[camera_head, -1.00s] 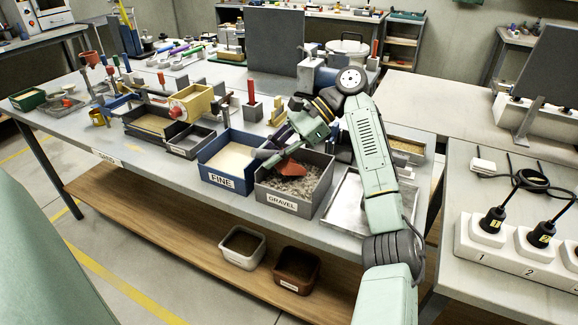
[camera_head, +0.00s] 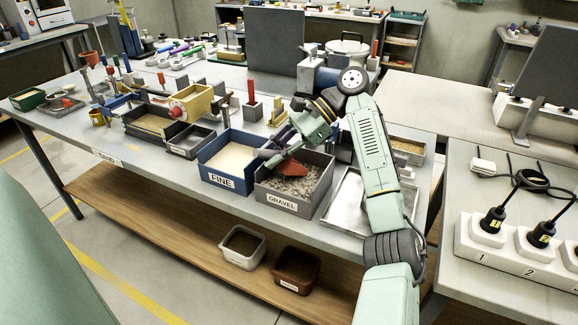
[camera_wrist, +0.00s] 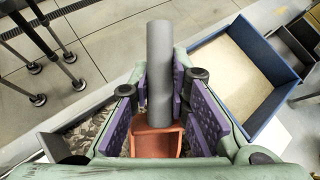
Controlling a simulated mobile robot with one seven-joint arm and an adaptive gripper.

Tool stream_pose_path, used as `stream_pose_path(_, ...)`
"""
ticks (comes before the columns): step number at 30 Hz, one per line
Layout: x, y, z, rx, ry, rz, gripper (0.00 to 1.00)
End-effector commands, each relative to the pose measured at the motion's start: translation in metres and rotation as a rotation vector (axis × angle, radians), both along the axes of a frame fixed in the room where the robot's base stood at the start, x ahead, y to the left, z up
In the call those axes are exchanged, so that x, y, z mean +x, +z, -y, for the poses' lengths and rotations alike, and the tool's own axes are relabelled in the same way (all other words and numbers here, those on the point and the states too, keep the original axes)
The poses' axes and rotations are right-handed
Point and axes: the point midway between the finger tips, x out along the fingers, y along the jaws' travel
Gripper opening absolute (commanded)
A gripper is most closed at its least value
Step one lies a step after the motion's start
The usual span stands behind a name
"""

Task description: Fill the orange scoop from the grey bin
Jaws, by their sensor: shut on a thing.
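The orange scoop (camera_head: 292,167) is inside the grey bin labelled GRAVEL (camera_head: 262,196), low at the grey gravel (camera_head: 300,182). My gripper (camera_head: 285,148) is above the bin and shut on the scoop. In the wrist view, the scoop's grey handle (camera_wrist: 159,75) stands between the purple pads of my gripper (camera_wrist: 165,115), and its orange bowl (camera_wrist: 157,142) shows below. The bowl's inside looks empty where it shows; its front part is hidden. Gravel also shows in the wrist view (camera_wrist: 90,135), beside the gripper.
The blue bin labelled FINE (camera_head: 208,175), holding pale sand, stands directly left of the grey bin. A shallow metal tray (camera_head: 347,205) lies to its right. A red upright block (camera_head: 251,90) and a yellow box (camera_head: 190,103) stand farther back.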

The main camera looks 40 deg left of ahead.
Motion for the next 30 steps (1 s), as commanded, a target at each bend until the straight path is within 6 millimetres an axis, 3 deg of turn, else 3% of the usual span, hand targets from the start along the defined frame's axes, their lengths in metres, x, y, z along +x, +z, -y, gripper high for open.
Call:
stream_pose_path(17, 0.000, 0.000, 0.000, 0.001, 0.001, 0.000, 0.00)
stream_pose_path(30, -0.023, 0.006, -0.008, 0.002, 0.002, 0.001, 0.00)
